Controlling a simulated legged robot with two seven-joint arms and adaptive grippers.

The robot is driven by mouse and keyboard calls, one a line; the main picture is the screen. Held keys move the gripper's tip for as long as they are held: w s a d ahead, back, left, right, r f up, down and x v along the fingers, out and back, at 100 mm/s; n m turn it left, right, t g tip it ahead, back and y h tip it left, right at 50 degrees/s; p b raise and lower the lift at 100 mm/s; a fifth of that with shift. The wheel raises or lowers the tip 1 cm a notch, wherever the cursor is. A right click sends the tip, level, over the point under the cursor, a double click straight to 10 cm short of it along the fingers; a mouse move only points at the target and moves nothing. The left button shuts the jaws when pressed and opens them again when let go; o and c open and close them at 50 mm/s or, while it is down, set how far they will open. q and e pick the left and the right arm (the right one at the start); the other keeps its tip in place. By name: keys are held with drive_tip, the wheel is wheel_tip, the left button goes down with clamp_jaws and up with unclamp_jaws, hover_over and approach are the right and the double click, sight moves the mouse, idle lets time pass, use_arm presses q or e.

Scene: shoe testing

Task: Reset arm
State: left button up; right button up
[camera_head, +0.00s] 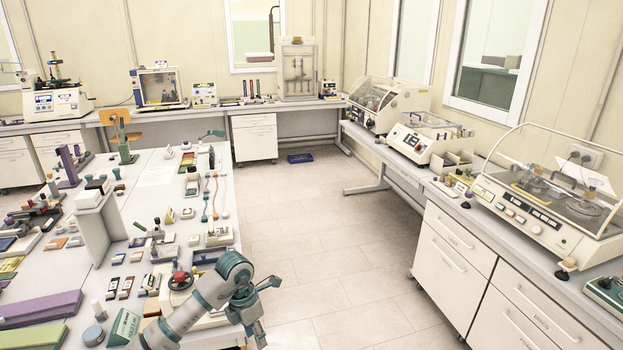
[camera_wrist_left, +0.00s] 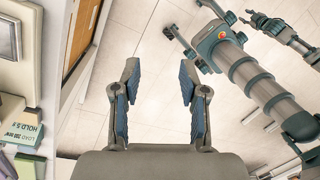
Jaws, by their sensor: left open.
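In the head view, my left arm comes in from the lower left over the table's right edge. My left gripper (camera_head: 266,312) is there, its two fingers spread apart past that edge, over the floor. In the left wrist view, my left gripper (camera_wrist_left: 158,100) is open, with only pale floor tiles between its fingers and nothing held. Other grey and teal jointed parts of my body show at the upper right of that view; I cannot tell which limb they are. My right gripper does not show in the head view.
The table (camera_head: 135,205) at left is crowded with small items; a red knob (camera_head: 179,278) is beside my left arm. In the left wrist view, a green block (camera_wrist_left: 27,163) lies at the left. A bench with a clear-covered machine (camera_head: 520,213) stands right.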

use_arm(q)
drive_tip(key=d+f+n+t+h, duration=0.1)
drive_tip(key=d+f+n+h, duration=0.7)
drive_tip(key=d+f+h, duration=0.6)
drive_tip(key=w+a+f+n+t+y, duration=0.1)
drive_tip(key=a+f+n+t+y, duration=0.25)
drive_tip(key=f+n+t, duration=0.5)
drive_tip(key=w+a+f+n+t+y, duration=0.15)
drive_tip(key=a+f+n+t, duration=0.35)
drive_tip(key=f+n, duration=0.65)
drive_tip(key=s+a+f+n+g+y, duration=0.3)
drive_tip(key=s+a+f+n+y, duration=0.15)
drive_tip(key=s+f, duration=0.6)
drive_tip(key=s+a+f+n+g+y, duration=0.2)
drive_tip(key=s+a+f+n+y, duration=0.3)
drive_tip(key=s+f, duration=0.5)
drive_tip(key=s+a+f+n+g, duration=0.2)
drive_tip(key=s+f+g, duration=0.2)
drive_tip(key=s, duration=0.9)
drive_tip(key=s+a+f+n+g, duration=0.2)
drive_tip(key=s+f, duration=0.5)
drive_tip(key=s, duration=0.7)
drive_tip(key=shift+s+a+f+n+g+y, duration=0.15)
drive_tip(key=shift+f+n+g+y, duration=0.2)
drive_tip(key=shift+n+g, duration=0.5)
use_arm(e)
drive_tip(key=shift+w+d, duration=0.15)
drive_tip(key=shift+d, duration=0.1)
